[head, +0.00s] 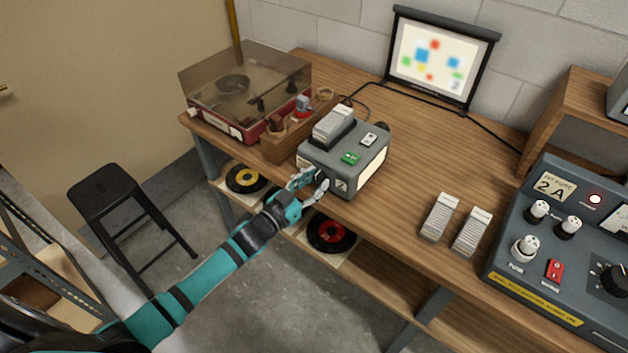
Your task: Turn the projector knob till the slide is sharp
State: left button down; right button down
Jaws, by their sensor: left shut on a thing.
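The projector (352,172) is a grey box on the wooden table, with a slide tray on top, a green button and a pale lit side panel. Its slide picture shows on the small screen (437,62) at the back of the table. The coloured squares on it look blurred at their edges. My left gripper (308,184) is at the projector's front face, shut on what seems to be the knob. The fingers hide the knob, so its turn cannot be read. My right gripper is not in view.
A record player (246,90) with a smoky lid stands left of the projector. Two ribbed grey slide trays (440,216) (472,231) lie to the right, beside a grey control panel (570,250). Records lie on the shelf below. A black stool (104,190) stands at left.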

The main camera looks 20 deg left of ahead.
pick_arm(q)
jog(key=c, duration=1)
grip_release()
jog(key=shift+o, duration=0.2)
jog(key=shift+s, duration=0.1)
jog(key=v, duration=1.2)
